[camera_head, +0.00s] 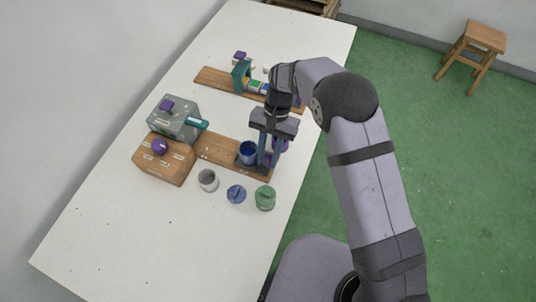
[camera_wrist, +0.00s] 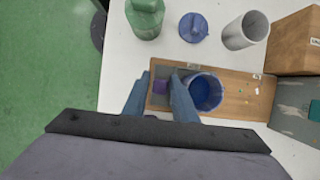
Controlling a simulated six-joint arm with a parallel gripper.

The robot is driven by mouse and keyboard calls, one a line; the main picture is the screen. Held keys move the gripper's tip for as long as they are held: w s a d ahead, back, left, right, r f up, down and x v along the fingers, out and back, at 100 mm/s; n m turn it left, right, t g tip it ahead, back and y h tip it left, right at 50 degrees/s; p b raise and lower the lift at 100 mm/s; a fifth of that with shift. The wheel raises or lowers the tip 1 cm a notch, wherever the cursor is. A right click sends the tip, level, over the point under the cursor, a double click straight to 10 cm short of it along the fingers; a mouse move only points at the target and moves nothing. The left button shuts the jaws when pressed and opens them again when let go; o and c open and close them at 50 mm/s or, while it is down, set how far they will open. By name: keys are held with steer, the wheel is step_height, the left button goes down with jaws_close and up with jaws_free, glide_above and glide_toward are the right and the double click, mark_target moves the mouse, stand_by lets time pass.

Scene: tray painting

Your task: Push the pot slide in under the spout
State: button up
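The blue pot (camera_head: 248,152) stands upright near the right end of a wooden track board (camera_head: 217,149); it also shows in the wrist view (camera_wrist: 205,92). A teal spout (camera_head: 196,124) sticks out from a grey box (camera_head: 172,120) at the board's left end, well apart from the pot.
A wooden box (camera_head: 165,165) with a purple knob stands in front of the grey box. A grey cup (camera_head: 208,180), a blue lidded pot (camera_head: 236,193) and a green jar (camera_head: 265,197) stand along the near side. A second board with a teal arch (camera_head: 241,75) lies behind.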

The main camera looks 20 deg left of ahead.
mark_target(237, 156)
jaws_close()
steer(key=a+b, duration=0.2)
steer(key=a, duration=0.7)
steer(key=shift+w+a, duration=0.1)
steer(key=shift+a, duration=0.25)
steer(key=shift+r, duration=0.1)
jaws_free()
steer(key=b+v, duration=0.2)
steer(key=v, duration=0.5)
steer(key=shift+r, duration=0.1)
